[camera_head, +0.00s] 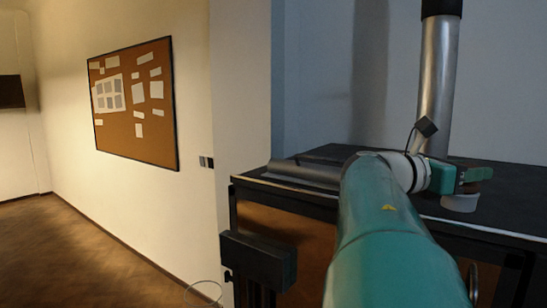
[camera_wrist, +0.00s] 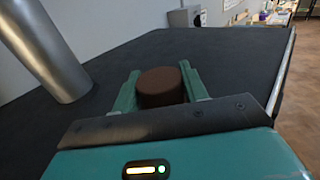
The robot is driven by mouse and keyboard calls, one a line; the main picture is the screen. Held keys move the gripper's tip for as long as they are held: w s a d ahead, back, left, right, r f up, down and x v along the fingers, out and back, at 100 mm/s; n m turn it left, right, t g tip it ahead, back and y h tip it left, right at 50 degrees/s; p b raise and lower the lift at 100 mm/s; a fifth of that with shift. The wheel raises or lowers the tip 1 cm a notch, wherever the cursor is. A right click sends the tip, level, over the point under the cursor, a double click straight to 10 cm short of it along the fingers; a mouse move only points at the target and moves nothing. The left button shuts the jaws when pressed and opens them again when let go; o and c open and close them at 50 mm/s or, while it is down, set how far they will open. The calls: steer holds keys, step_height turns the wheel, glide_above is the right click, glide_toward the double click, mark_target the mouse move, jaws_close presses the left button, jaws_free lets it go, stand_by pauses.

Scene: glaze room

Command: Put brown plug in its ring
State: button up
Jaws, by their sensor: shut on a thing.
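The brown plug (camera_wrist: 162,88) is a short round cylinder held upright between the two green fingers of my gripper (camera_wrist: 160,78) in the wrist view. In the head view my gripper (camera_head: 474,174) is over the dark table, with a little of the brown plug (camera_head: 470,187) showing under the fingers. A pale ring (camera_head: 460,203) is on the table just below the plug. I cannot tell whether the plug is above the ring or partly inside it. The ring is hidden in the wrist view.
The dark table (camera_wrist: 235,62) is largely bare around the gripper. A metal duct (camera_head: 437,80) rises behind my gripper and also shows at left in the wrist view (camera_wrist: 50,58). A dark grey rounded object (camera_head: 305,172) lies at the table's left end.

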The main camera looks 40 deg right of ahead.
steer(key=shift+w+f, duration=0.15)
steer(key=shift+f, duration=0.15)
steer(key=o, duration=0.9)
steer(key=shift+o, duration=0.5)
steer(key=shift+d, duration=0.1)
steer(key=shift+r, duration=0.1)
steer(key=shift+r, duration=0.2)
steer(key=v, duration=1.2)
